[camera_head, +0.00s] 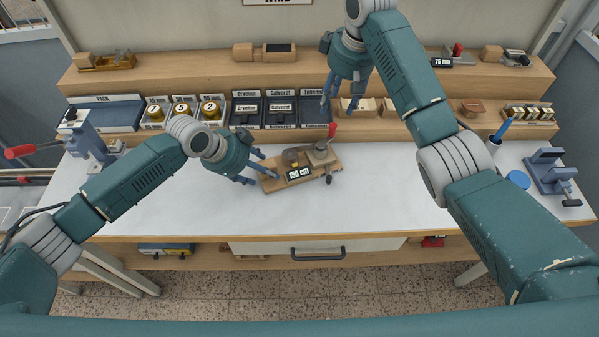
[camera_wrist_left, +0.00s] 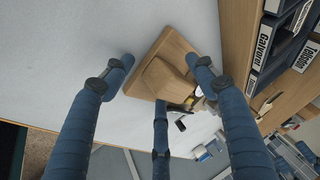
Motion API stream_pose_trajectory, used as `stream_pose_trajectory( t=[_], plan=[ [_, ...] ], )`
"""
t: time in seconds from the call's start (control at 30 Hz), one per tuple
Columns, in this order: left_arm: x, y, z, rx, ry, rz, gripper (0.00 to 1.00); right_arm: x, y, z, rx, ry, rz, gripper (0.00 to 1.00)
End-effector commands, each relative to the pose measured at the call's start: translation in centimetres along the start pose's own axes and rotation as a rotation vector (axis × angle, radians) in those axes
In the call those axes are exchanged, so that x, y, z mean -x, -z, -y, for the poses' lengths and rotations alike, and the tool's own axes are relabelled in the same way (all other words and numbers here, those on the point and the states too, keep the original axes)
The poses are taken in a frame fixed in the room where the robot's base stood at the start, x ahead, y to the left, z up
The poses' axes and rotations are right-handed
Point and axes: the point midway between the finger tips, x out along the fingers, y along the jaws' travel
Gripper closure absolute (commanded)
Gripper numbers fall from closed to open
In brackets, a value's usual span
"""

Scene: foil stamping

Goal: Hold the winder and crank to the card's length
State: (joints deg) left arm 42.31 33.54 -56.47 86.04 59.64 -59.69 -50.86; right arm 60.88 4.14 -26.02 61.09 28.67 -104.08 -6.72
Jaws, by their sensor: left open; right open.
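The winder is a wooden board (camera_head: 322,172) with a small roll, a metal mechanism, a red-handled lever (camera_head: 332,131) and a dark knob (camera_head: 328,180). It sits on the white bench. A black card (camera_head: 299,174) reading "150 cm" stands at its front. My left gripper (camera_head: 264,168) is open at the winder's left end. In the left wrist view, its spread fingers (camera_wrist_left: 160,85) straddle the board (camera_wrist_left: 150,58) and its wooden block (camera_wrist_left: 166,80); contact cannot be told. My right gripper (camera_head: 340,106) is open and empty, raised in front of the back shelf.
Behind the winder stand black labelled trays (camera_head: 264,108) and several foil rolls (camera_head: 182,110) on the shelf. A blue press with a red handle (camera_head: 82,135) is at the left, a blue device (camera_head: 550,172) and pen cup (camera_head: 498,138) at the right. The front bench is clear.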

Motion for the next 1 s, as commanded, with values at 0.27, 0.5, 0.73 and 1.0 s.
stream_pose_trajectory(
  t=[0.27, 0.5, 0.73, 1.0],
  plan=[
    [3.4, -0.1, 0.1, -0.002, 0.003, 0.0, 0.42, 0.0, 0.0, 0.0, 0.0, 0.0, 0.0, 0.53],
    [8.5, -0.1, 0.1, -0.001, 0.002, 0.001, 0.42, 0.0, 0.0, 0.0, 0.0, 0.0, 0.0, 0.53],
    [11.4, -0.1, 0.1, 0.001, 0.0, 0.001, 0.42, 0.0, 0.0, 0.0, 0.0, 0.0, 0.0, 0.53],
    [12.0, -0.1, 0.0, 0.001, -0.001, 0.001, 0.42, 0.0, 0.0, 0.0, 0.0, 0.0, 0.0, 0.53]
  ],
)
